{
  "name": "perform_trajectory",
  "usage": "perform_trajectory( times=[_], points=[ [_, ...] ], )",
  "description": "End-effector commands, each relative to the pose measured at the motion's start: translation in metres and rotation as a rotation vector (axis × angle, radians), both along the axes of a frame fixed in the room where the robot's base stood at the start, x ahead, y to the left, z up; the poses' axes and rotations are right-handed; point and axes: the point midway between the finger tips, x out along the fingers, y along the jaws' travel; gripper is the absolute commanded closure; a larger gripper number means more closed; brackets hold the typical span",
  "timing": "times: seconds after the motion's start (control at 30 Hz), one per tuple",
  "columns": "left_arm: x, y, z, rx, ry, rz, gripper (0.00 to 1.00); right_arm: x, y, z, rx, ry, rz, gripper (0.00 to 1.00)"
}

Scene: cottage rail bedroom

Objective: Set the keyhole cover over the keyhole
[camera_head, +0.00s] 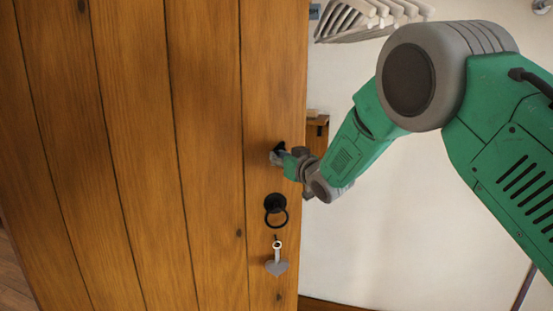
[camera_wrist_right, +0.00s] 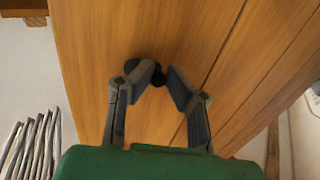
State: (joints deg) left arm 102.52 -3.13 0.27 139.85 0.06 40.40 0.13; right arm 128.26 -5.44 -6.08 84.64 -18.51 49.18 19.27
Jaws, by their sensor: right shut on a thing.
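My right gripper (camera_head: 280,155) is at the wooden door, up near its right edge, above the ring handle. It is shut on a small black fitting, which looks like the keyhole cover (camera_wrist_right: 131,66). In the right wrist view my right gripper (camera_wrist_right: 165,83) has its fingertips against the door face. A small round black part (camera_wrist_right: 158,79) shows between the fingertips, and the left finger hides part of the fitting. Whether this part is the keyhole cannot be told. My left gripper is not in view.
The plank door (camera_head: 130,150) fills the left. A white slatted rack (camera_head: 370,16) is on the pale wall at upper right.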

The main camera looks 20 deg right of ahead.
Motion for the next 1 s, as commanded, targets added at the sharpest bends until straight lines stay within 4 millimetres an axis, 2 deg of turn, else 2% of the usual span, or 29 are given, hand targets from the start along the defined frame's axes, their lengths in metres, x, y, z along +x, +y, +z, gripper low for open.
perform_trajectory(
  times=[0.03,0.97,1.0],
  points=[
    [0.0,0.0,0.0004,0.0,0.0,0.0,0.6,0.0014,-0.0044,0.0084,0.004,-0.015,-0.007,1.0],
    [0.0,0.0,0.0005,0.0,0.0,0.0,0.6,0.0016,-0.0057,0.0107,0.005,-0.02,-0.008,1.0],
    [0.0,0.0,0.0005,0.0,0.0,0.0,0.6,0.0016,-0.0058,0.0107,0.005,-0.02,-0.008,0.81]
  ],
)
